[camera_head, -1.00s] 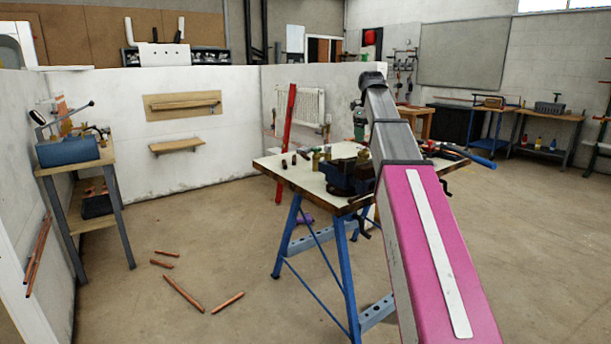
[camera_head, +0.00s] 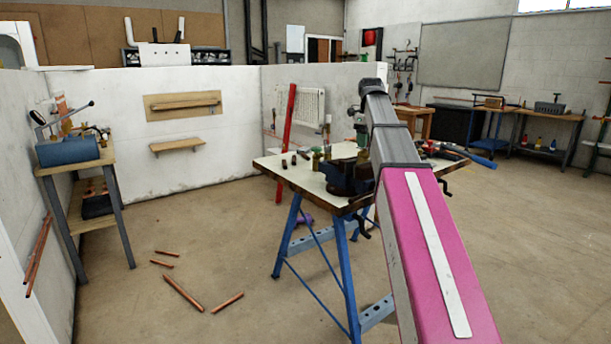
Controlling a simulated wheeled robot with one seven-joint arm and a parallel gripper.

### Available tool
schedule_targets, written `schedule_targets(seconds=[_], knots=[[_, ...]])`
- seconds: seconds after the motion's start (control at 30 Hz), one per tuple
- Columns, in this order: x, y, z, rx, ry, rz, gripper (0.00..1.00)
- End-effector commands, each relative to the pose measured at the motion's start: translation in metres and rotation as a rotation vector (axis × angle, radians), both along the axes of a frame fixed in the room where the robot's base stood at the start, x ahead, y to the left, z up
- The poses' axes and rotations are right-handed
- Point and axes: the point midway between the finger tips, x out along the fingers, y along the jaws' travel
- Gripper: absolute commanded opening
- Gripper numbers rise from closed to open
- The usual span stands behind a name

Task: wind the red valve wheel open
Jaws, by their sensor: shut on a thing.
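I cannot make out a red valve wheel for certain in the head view. My arm rises from the bottom right to a dark joint near the picture's middle. My gripper is hidden behind the arm, so its jaws and anything in them do not show. A white radiator (camera_head: 303,108) hangs on the low partition wall, left of my arm. A round red object (camera_head: 369,37) is on the far back wall; I cannot tell what it is.
A workbench (camera_head: 290,176) on blue trestle legs, with a dark vise (camera_head: 343,178) and tools, stands partly behind my arm. A red upright bar (camera_head: 285,143) is behind it. Copper pipes (camera_head: 183,293) lie on the floor. A side table (camera_head: 74,166) stands left.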

Motion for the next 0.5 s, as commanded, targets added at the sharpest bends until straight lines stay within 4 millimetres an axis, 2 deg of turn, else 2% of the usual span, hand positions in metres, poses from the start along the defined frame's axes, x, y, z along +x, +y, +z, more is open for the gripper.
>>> schedule_targets(seconds=[0.5], knots=[[0.0010, -0.0012, 0.0003, -0.003, 0.000, 0.580, 0.19]])
